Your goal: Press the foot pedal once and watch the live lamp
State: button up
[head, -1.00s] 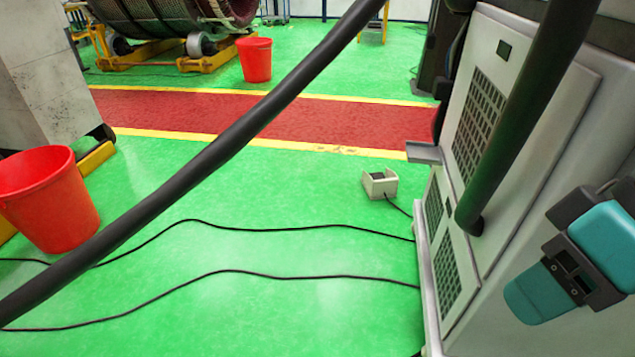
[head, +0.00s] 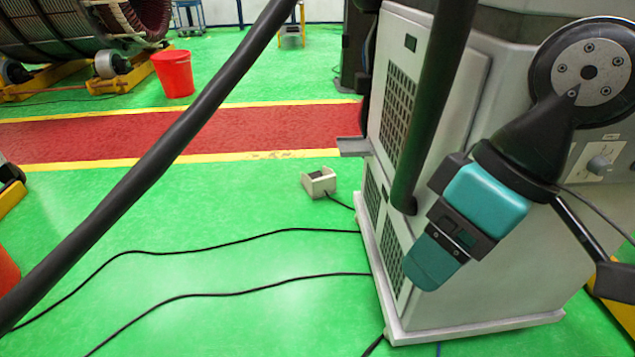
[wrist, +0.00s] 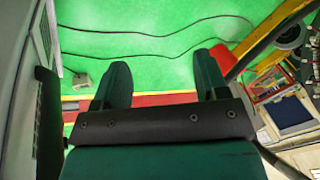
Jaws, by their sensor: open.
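The foot pedal (head: 319,182) is a small pale box with a dark top on the green floor, left of the grey cabinet (head: 510,270). A black cord runs from it to the cabinet. The pedal also shows in the wrist view (wrist: 81,80), near the cabinet side. My gripper (head: 424,275), teal with a dark bracket, hangs in front of the cabinet in the head view, apart from the pedal. In the wrist view its two fingers (wrist: 163,75) stand apart with nothing between them. I cannot make out a live lamp in either view.
Black cables (head: 230,242) lie across the green floor toward the cabinet. A red lane (head: 230,133) with yellow edges crosses behind the pedal. A red bucket (head: 173,74) and a large stator (head: 75,30) stand farther back. Floor left of the pedal is open.

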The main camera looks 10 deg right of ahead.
grip_shut()
dwell(1.5)
